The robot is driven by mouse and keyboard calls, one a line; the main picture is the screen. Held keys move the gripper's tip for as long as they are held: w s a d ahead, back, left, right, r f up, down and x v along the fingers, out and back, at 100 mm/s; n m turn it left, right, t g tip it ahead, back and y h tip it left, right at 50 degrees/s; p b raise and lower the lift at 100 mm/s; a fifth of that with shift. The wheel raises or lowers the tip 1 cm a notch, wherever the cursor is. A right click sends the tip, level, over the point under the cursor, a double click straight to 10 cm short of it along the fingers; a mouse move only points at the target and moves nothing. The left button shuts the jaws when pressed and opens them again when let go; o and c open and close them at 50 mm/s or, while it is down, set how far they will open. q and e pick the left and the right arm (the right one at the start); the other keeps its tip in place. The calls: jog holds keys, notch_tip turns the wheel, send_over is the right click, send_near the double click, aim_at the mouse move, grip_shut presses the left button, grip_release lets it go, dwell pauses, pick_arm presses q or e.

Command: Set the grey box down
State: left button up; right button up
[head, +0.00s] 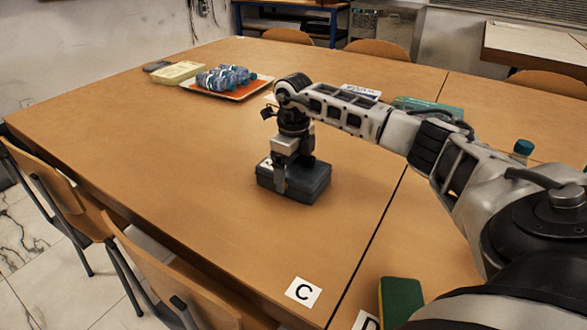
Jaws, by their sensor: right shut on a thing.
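The grey box (309,187) is a dark grey block in the middle of the wooden table (190,145). My right gripper (281,181) reaches down to it from above, with a finger against its front side, and is shut on it. The far finger is hidden. The box looks level and is at or very close to the table top; I cannot tell whether it touches. A white card with a letter, partly hidden, shows at the box's left edge. My left gripper is not in view.
An orange tray (254,91) with a blue striped bundle (222,77) stands at the back left, beside a pale yellow block (178,72). A card marked C (303,292) lies at the front. A green sponge-like block (401,298) is at front right. The table's left side is clear.

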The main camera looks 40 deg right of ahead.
aim_at(293, 165)
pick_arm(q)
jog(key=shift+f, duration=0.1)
pick_arm(e)
jog(key=o, duration=1)
jog(key=shift+f, duration=0.1)
jog(key=shift+o, duration=0.2)
pick_arm(q)
jog(key=shift+p, duration=0.45)
pick_arm(e)
notch_tip(293, 165, up, 12)
jog(key=shift+r, duration=0.2)
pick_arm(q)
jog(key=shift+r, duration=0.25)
